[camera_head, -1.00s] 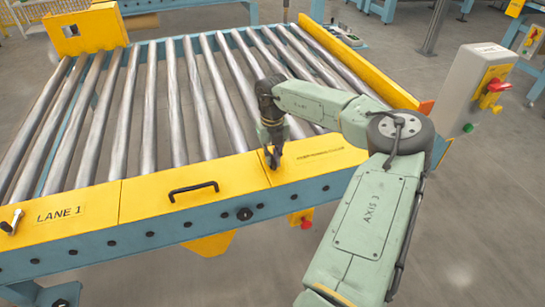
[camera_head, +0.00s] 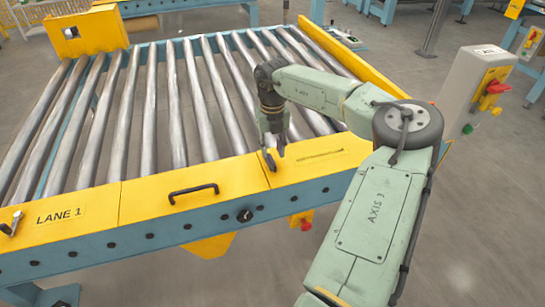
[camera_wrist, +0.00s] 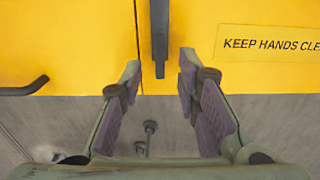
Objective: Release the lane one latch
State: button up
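A small metal latch lever (camera_head: 12,224) sits at the far left of the yellow front cover, beside the "LANE 1" label (camera_head: 59,215). My gripper (camera_head: 275,158) is over the right part of the cover, far from that lever, near a panel seam. In the wrist view my gripper (camera_wrist: 159,70) is open, its two padded fingers apart. A dark upright bar (camera_wrist: 159,35) stands just right of the seam, its lower end close to the gap between the fingertips. I cannot tell whether the fingers touch it. It appears to be a second lever.
A black handle (camera_head: 193,190) is on the middle yellow panel. The "KEEP HANDS CLEAR" label (camera_wrist: 270,44) is right of the bar. Metal rollers (camera_head: 178,105) lie behind the cover. A grey control box (camera_head: 465,85) with a red switch stands at right.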

aim_at(272, 160)
notch_tip(272, 160, up, 7)
jog(key=shift+r, duration=0.2)
dwell(0.4)
